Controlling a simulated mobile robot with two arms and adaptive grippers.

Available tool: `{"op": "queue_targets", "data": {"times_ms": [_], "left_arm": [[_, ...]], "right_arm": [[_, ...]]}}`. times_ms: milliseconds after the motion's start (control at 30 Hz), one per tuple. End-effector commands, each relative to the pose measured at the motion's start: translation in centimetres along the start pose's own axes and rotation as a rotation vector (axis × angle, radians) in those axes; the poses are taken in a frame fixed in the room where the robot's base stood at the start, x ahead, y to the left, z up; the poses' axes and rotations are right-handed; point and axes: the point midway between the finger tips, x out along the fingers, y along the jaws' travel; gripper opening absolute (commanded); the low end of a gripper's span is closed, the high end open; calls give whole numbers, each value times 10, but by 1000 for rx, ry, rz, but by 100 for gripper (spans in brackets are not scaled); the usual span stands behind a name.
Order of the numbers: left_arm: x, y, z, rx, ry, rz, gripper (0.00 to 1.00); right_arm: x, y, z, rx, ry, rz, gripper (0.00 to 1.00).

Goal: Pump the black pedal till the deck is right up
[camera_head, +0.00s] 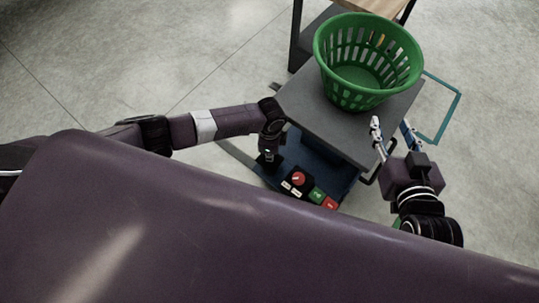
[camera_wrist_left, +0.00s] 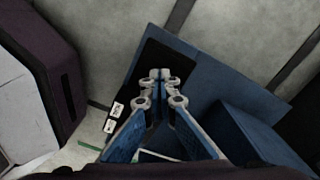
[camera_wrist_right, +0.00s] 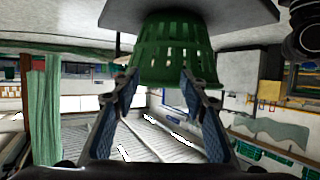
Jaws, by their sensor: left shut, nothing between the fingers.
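The grey deck (camera_head: 318,118) of the lift cart carries a green slatted basket (camera_head: 368,62). The blue base (camera_head: 325,160) shows below the deck's near side. My left gripper (camera_head: 268,155) points down by the near left of the base, shut and empty. In the left wrist view its closed fingertips (camera_wrist_left: 160,76) are over a black patch (camera_wrist_left: 152,58) on the blue base (camera_wrist_left: 215,75). I cannot tell whether this patch is the pedal, or whether the tips touch it. My right gripper (camera_head: 392,128) is open and empty beside the deck's right edge; the basket (camera_wrist_right: 172,50) also shows in the right wrist view.
A red button (camera_head: 298,178) and green and red labels lie at the base's near end. A teal frame (camera_head: 438,112) stands right of the cart. A wooden-topped table (camera_head: 385,6) stands behind it. The floor (camera_head: 150,60) at left is clear.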

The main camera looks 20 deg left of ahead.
Motion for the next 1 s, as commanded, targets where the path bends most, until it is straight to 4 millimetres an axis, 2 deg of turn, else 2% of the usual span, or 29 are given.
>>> {"op": "queue_targets", "data": {"times_ms": [567,1000], "left_arm": [[-9,1,1,0,-2,3,0],[-15,1,1,0,-2,2,0]], "right_arm": [[-14,6,49,1,-218,14,40],[-32,11,85,3,-384,23,40]]}}
